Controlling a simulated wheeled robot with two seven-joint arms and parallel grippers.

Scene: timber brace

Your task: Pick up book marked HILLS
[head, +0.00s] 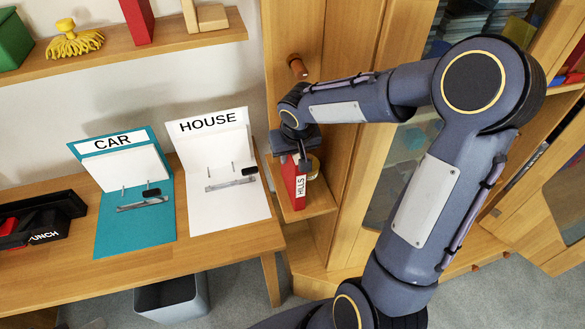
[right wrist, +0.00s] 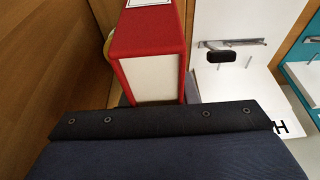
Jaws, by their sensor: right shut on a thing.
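The red book marked HILLS (head: 298,187) stands upright at a small wooden ledge on the side of the cabinet, its white label facing front. My right gripper (head: 303,163) comes down over the book's top and is shut on it. In the right wrist view the red book (right wrist: 150,38) shows its red cover and pale page edges just beyond the dark gripper body; the fingertips are hidden there. I cannot tell whether the book's base touches the ledge. My left gripper is in neither view.
A yellowish round object (head: 314,167) sits right behind the book. The wooden cabinet (head: 345,60) stands close beside it. To the left, a desk (head: 230,238) carries a white HOUSE binder (head: 215,150), a teal CAR binder (head: 110,235) and a black punch (head: 45,222). A bin (head: 172,298) is below.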

